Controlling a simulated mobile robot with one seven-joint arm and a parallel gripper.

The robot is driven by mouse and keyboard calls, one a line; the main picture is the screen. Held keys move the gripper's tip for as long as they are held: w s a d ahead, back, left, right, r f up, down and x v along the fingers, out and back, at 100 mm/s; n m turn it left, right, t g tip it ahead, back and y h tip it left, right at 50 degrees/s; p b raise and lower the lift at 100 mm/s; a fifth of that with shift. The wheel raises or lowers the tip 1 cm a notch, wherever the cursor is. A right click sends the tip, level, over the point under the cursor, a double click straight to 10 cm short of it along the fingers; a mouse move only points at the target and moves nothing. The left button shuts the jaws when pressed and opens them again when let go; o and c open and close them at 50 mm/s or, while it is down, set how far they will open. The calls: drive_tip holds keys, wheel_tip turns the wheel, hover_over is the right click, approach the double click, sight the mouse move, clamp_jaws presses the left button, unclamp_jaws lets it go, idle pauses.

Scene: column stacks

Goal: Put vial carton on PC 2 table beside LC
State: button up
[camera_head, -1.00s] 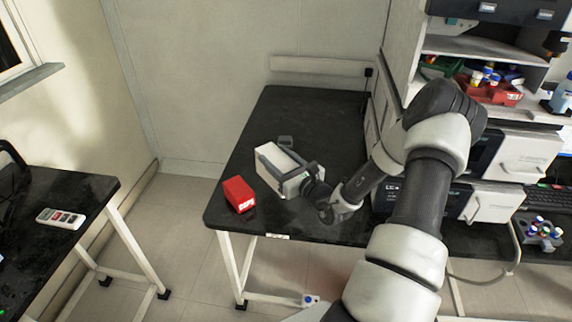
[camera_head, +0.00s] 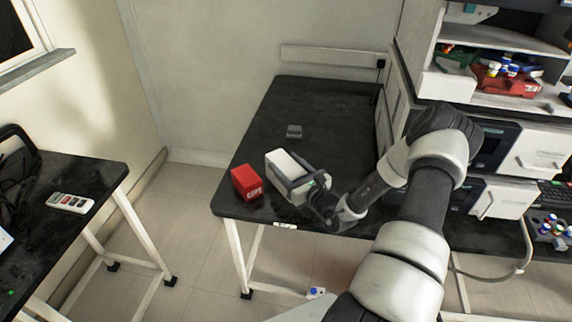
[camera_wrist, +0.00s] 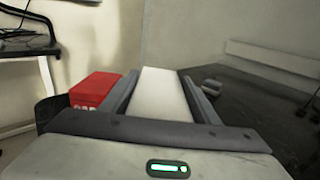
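The vial carton, which I take to be the long white box (camera_head: 281,164), is at the front part of the black table (camera_head: 325,100) in the head view. My gripper (camera_head: 294,173) has one finger along each side of it and is shut on it. In the wrist view the white box (camera_wrist: 163,95) lies between the two grey fingers. It sits at or just above the tabletop; contact underneath is hidden. A red box (camera_head: 247,183) with white lettering stands close to its left, near the table's left front corner.
A small grey object (camera_head: 294,131) lies farther back on the table. Stacked lab instruments (camera_head: 500,150) stand at the right, with a red tray (camera_head: 507,83) of vials on them. The table's back half is largely clear. Another black table (camera_head: 85,165) is at the left.

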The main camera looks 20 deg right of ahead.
drive_tip(key=shift+o, duration=1.3)
drive_tip(key=shift+r, duration=0.25)
drive_tip(key=s+d, duration=0.2)
drive_tip(key=s, duration=1)
drive_tip(key=shift+d+p, duration=0.15)
drive_tip(key=shift+p, duration=0.15)
drive_tip(key=shift+w, duration=0.1)
